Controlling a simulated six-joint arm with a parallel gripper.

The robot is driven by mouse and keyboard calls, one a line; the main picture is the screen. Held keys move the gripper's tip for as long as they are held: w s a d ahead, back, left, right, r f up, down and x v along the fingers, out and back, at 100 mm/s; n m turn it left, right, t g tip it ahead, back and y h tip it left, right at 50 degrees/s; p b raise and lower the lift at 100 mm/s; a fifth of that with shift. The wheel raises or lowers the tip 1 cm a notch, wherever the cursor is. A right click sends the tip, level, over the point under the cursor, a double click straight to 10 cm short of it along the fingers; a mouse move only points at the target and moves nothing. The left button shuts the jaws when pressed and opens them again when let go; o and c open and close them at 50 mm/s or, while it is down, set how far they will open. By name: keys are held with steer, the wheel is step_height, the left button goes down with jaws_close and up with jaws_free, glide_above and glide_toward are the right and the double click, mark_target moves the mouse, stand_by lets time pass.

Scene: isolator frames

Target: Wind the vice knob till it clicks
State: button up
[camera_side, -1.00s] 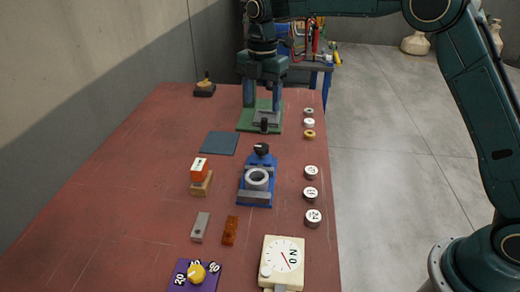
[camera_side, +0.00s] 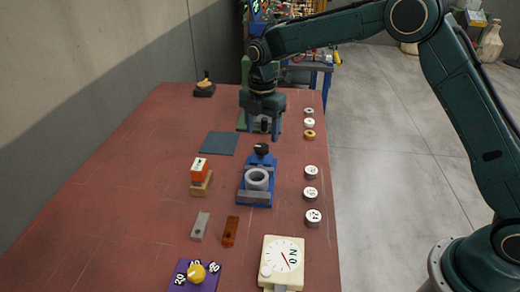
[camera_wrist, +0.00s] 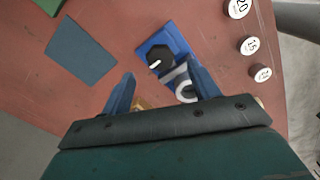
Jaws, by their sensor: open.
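A blue vice (camera_side: 255,197) stands mid-table, with a black knob (camera_side: 262,149) at its far end and a grey ring (camera_side: 257,179) in it. In the wrist view the knob (camera_wrist: 160,57) shows a white line on top, and the ring (camera_wrist: 186,91) is partly hidden by a finger. A green-based fixture (camera_side: 241,121) with a dark knob stands farther back, partly hidden by my gripper. My gripper (camera_side: 262,122) is open and empty, above the table beyond the blue vice. In the wrist view its fingertips (camera_wrist: 160,69) frame the black knob from above, apart from it.
A blue-grey mat (camera_side: 220,143) lies left of the gripper. An orange-topped block (camera_side: 200,170) stands left of the vice; labelled round pieces (camera_side: 310,193) line its right. A dial box (camera_side: 283,261) and a purple panel (camera_side: 184,281) are at the front. The left table is clear.

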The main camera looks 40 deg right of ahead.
mark_target(262, 146)
steer(key=shift+f, duration=2.4)
steer(key=c, duration=1)
